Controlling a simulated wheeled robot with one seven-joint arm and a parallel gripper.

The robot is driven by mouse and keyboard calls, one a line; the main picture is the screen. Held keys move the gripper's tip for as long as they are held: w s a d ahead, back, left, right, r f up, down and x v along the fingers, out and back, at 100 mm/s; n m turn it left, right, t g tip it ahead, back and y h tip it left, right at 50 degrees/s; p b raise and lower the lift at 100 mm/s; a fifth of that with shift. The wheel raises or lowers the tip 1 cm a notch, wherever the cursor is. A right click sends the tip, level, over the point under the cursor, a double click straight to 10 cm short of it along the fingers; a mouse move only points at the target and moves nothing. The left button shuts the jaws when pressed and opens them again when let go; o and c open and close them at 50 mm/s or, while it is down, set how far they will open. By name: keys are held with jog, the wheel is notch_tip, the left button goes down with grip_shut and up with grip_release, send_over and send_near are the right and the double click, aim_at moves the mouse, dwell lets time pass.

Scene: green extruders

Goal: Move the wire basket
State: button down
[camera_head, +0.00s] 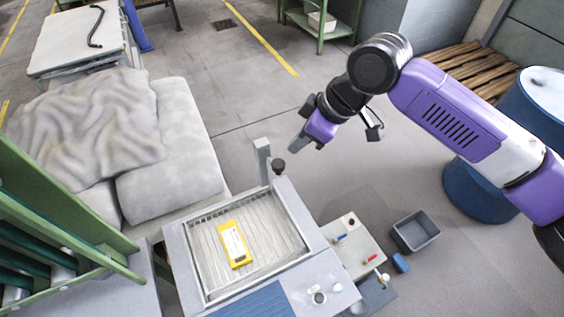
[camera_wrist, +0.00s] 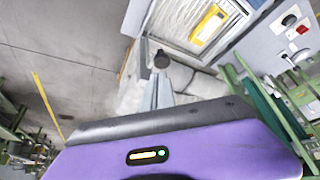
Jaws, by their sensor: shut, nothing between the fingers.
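What looks like the wire basket (camera_head: 276,232) is a shallow tray of pale wires set into the top of a grey machine (camera_head: 179,262). A yellow block with a white label (camera_head: 234,245) lies in it. The wires (camera_wrist: 181,22) and the yellow block (camera_wrist: 208,25) also show at the top of the wrist view. My gripper (camera_head: 297,144) is shut and empty, in the air above and behind the machine, apart from the basket. Its fingers (camera_wrist: 158,94) point up toward the machine in the wrist view.
A dark knob on a post (camera_head: 278,166) stands at the machine's back corner, between my gripper and the basket. A grey padded bed with a blanket (camera_head: 90,125) is at left. A small grey bin (camera_head: 416,231) and blue drum (camera_head: 480,190) are at right.

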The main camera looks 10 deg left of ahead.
aim_at(281, 164)
jog(key=shift+s+d+f, duration=0.1)
jog(key=shift+s, duration=0.15)
jog(key=b+x, duration=0.4)
jog(key=x, duration=0.2)
jog(key=shift+d, duration=0.1)
jog(key=shift+a+f+b, duration=0.3)
jog(key=shift+f+b, duration=0.2)
jog(key=shift+b, duration=0.15)
jog(key=shift+f, duration=0.1)
